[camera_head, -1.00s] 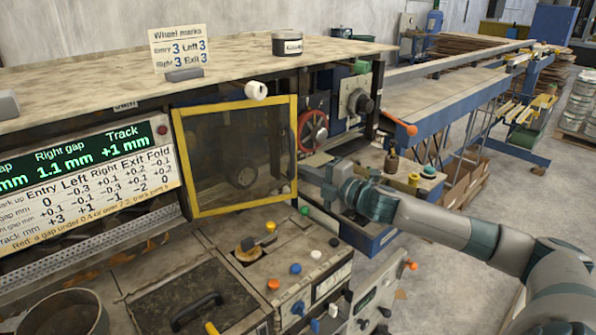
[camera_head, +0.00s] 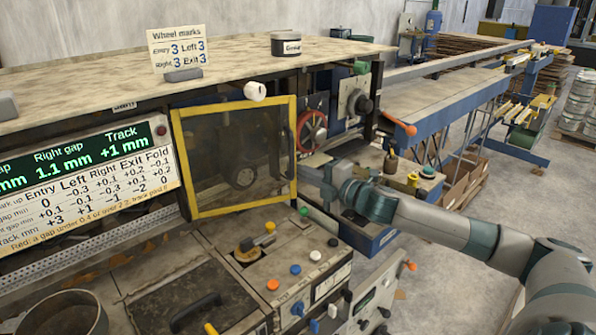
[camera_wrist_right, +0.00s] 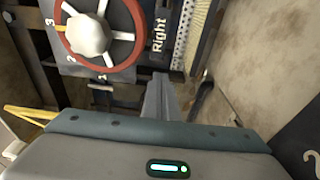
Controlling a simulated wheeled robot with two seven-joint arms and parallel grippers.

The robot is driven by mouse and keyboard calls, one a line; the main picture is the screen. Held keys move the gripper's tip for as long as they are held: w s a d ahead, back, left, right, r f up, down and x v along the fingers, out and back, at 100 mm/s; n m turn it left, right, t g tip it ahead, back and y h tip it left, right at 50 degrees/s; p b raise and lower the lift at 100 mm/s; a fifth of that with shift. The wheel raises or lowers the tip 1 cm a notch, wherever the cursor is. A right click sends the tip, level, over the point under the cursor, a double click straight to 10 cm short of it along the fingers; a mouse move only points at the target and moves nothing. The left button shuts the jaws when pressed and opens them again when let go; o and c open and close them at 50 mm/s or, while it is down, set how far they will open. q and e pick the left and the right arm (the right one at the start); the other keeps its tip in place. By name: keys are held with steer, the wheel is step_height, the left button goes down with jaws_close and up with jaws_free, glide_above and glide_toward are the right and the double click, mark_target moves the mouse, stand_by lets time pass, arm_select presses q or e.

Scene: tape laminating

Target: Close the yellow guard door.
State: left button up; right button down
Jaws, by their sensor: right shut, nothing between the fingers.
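The yellow guard door (camera_head: 222,158), a yellow frame around a dark see-through panel, stands upright on the front of the machine in the head view. A dark handle (camera_head: 287,143) runs along its right side. My right gripper (camera_head: 303,172) is shut and empty, with its tips at the door's right edge; I cannot tell whether they touch it. In the right wrist view, the shut fingers (camera_wrist_right: 158,95) point toward the machine, below a red handwheel. A thin yellow bar shows at the left there, perhaps the door's frame. My left gripper is not in view.
The red handwheel (camera_head: 312,131) is just right of the door. A white knob (camera_head: 255,91) sits above the door's top edge. A control panel (camera_head: 285,262) with coloured knobs lies below. A lever with an orange knob (camera_head: 411,130) sticks out at the right.

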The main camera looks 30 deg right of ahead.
steer(key=shift+s+d+f, duration=0.1)
steer(key=shift+s, duration=0.05)
steer(key=shift+b+v, duration=1.4)
steer(key=shift+v, duration=7.15)
steer(key=shift+r, duration=0.25)
